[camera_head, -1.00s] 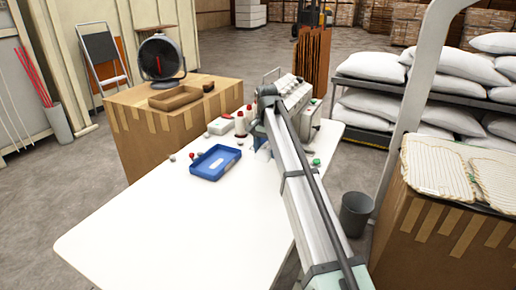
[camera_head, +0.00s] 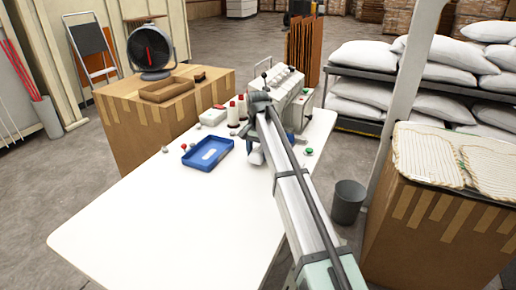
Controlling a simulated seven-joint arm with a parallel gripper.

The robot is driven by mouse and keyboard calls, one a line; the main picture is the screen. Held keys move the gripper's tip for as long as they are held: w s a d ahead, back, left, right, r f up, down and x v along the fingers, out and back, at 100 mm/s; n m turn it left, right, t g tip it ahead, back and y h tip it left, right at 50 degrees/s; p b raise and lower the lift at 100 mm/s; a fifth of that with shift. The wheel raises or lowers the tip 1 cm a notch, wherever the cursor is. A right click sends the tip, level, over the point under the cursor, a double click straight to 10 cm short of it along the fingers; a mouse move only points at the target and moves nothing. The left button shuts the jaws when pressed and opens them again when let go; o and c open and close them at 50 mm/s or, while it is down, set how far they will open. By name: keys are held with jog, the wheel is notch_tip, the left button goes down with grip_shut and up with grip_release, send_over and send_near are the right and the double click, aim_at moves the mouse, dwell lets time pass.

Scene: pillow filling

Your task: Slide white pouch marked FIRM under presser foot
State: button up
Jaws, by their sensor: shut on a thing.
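The sewing machine (camera_head: 285,96) is a pale machine at the far end of the white table. My arm reaches over the table towards it. My gripper (camera_head: 257,146) is at the arm's far end, in front of the machine's left side, and its fingers are mostly hidden by the arm. A small white piece (camera_head: 256,158) shows just below the gripper and looks like the held pouch. No FIRM marking can be read. The presser foot is hidden behind the arm, so I cannot tell whether the pouch touches it.
A blue tray (camera_head: 188,158) with a pale patch inside lies left of the gripper. A green button (camera_head: 309,152) is to the right. The table's near left part (camera_head: 150,215) is clear.

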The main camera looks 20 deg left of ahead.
jog(key=shift+f, duration=0.6)
jog(key=shift+w+f, duration=0.1)
jog(key=shift+w, duration=0.15)
jog(key=shift+w+f, duration=0.1)
jog(key=shift+w, duration=2.85)
jog(key=shift+f, duration=0.2)
jog(key=o, duration=1.1)
jog(key=shift+r, duration=0.15)
jog(key=shift+s+r, duration=0.3)
jog(key=shift+r, duration=0.65)
jog(key=shift+s+r, duration=0.35)
jog(key=shift+r, duration=0.6)
jog(key=shift+s+r, duration=0.3)
jog(key=shift+r, duration=0.65)
